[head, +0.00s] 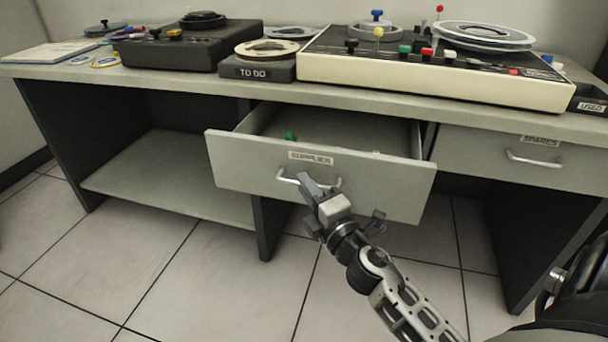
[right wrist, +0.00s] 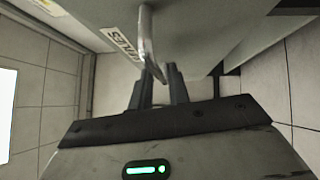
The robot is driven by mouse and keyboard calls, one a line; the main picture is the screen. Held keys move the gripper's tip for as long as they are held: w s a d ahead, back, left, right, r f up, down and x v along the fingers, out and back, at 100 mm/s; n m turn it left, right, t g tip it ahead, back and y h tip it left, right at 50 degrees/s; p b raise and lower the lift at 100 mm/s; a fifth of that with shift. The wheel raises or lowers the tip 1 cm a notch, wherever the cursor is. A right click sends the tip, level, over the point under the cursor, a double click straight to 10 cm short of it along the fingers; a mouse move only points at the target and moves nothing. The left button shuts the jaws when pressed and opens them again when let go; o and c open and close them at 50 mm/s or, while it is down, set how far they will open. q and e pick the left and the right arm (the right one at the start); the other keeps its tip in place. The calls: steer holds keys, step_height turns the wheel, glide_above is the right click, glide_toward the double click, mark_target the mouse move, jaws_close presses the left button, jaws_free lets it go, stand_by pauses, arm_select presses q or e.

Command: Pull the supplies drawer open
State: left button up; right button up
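The supplies drawer (head: 375,190) is labelled SUPPLIES and stands pulled out of the desk, its inside showing from above. A small green thing (head: 291,136) lies inside it. Its silver bar handle (head: 289,178) is on the front panel, below the label. My right gripper (head: 308,184) is at this handle, reaching from the lower right. In the right wrist view the handle (right wrist: 149,42) runs down between the two fingers (right wrist: 159,82), which look closed on it. My left gripper is not in view.
The spares drawer (head: 470,150), at the right, is shut. The desk top (head: 215,88) carries a TO DO tray (head: 258,70), a cream machine with reels (head: 430,84) and a dark machine (head: 175,50). An open shelf (head: 170,180) is at the left. The floor in front is clear.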

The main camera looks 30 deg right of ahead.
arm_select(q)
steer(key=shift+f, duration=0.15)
arm_select(e)
steer(key=shift+w+d+r, duration=0.1)
steer(key=shift+w, duration=0.75)
jaws_close()
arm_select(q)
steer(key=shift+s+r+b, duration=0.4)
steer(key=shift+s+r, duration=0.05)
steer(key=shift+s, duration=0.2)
arm_select(e)
steer(key=s+a, duration=0.5)
steer(key=a, duration=0.1)
steer(key=shift+s+a, duration=0.3)
steer(key=shift+s, duration=0.05)
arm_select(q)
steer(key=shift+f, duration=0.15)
arm_select(e)
jaws_free()
